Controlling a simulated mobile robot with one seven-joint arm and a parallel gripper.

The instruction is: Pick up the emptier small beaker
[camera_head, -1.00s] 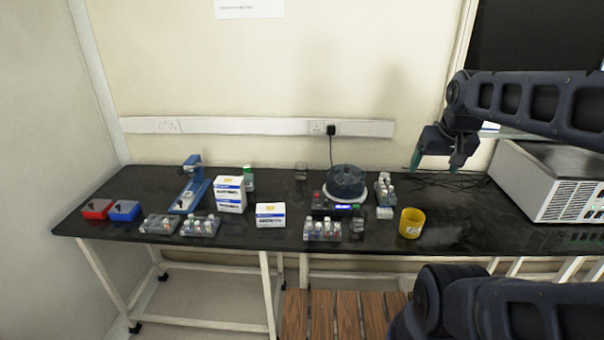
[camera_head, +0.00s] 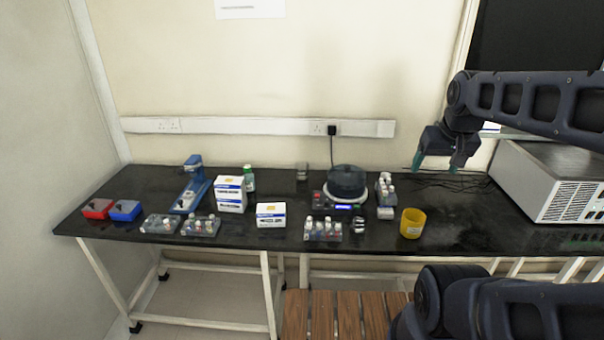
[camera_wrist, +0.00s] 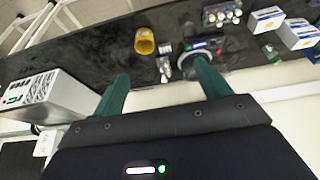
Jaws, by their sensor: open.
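Two small clear vessels that look like the small beakers are on the black bench: one (camera_head: 302,172) at the back near the wall, one (camera_head: 359,225) near the front, beside a rack of vials. Both are too small in view to tell how full either is. My gripper (camera_head: 437,165) hangs above the right part of the bench, well to the right of both. In the wrist view its two green fingers (camera_wrist: 163,68) are spread wide apart with nothing held between them.
A yellow cup (camera_head: 412,223), a round dark device (camera_head: 347,184), vial racks (camera_head: 323,230) and white boxes (camera_head: 271,215) crowd the bench's middle. A grey box-shaped instrument (camera_head: 562,185) stands at the right. The bench between cup and instrument is mostly clear.

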